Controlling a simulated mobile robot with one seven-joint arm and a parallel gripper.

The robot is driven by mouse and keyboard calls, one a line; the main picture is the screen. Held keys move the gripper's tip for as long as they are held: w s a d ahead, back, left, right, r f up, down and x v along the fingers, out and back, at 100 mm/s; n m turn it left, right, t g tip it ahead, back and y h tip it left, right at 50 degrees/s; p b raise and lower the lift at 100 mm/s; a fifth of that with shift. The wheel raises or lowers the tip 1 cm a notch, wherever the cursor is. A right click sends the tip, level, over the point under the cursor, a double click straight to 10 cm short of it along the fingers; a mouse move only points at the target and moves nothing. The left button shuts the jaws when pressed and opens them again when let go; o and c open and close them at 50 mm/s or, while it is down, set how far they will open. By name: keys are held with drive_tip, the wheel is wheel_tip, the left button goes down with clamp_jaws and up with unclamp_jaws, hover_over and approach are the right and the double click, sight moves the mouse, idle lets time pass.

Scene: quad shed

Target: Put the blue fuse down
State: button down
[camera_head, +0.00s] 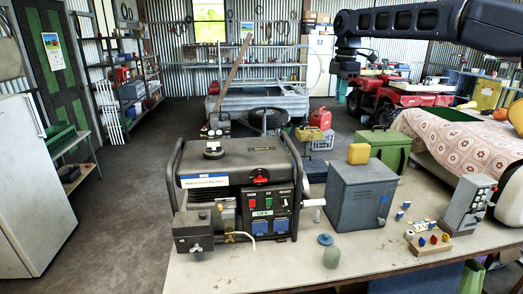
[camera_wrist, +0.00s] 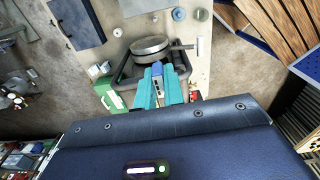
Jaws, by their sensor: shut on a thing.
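In the wrist view, my gripper (camera_wrist: 158,85) has teal fingers closed on a small blue fuse (camera_wrist: 158,69). The fuse shows between the fingertips, and its lower part is hidden by them. It is held up in the air, with the workbench behind it. In the head view my arm reaches in from the upper right; the fuse cannot be made out there.
A generator (camera_head: 240,185) stands on the bench at the left, next to a grey metal box (camera_head: 360,196). A grey switch unit (camera_head: 468,207) stands at the right. A blue-green round piece (camera_head: 325,239) and a green cylinder (camera_head: 332,257) are near the front. The bench's front middle is mostly clear.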

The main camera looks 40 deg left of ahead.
drive_tip(key=s+a+f, duration=0.2)
drive_tip(key=s+a, duration=0.4)
drive_tip(key=a, duration=0.7)
drive_tip(key=s+a+f, duration=0.2)
drive_tip(key=s+a, duration=0.4)
drive_tip(key=a, duration=0.7)
drive_tip(key=shift+s+d+f, duration=0.1)
drive_tip(key=shift+s+f, duration=0.05)
drive_tip(key=shift+f, duration=6.45)
drive_tip(key=shift+f, duration=0.15)
drive_tip(key=c, duration=1.5)
unclamp_jaws()
wheel_tip(320, 180, up, 12)
